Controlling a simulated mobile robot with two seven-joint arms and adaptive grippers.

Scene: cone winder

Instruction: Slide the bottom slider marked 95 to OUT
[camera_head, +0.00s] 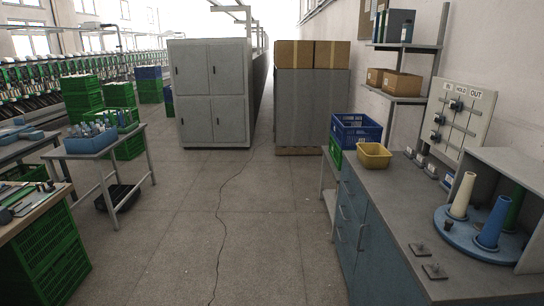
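A pale slider board (480,112) stands upright against the right wall behind the grey counter. Its top edge carries the labels IN, HOLD and OUT (476,93) from left to right. Dark knobs sit on horizontal rails. The bottom slider (435,136) is at the left part of its rail, towards the IN side. The middle knob (438,118) is also at the left, and the top knob (455,105) is further right, near HOLD. The marking 95 is too small to read. Neither of my grippers is in view.
The grey counter (400,200) lies before the board. On it are a yellow bin (374,156), small boxes below the board, and a blue turntable (470,244) with cones at the near right. A blue crate (355,131) stands beyond. The floor (260,220) in the middle is clear.

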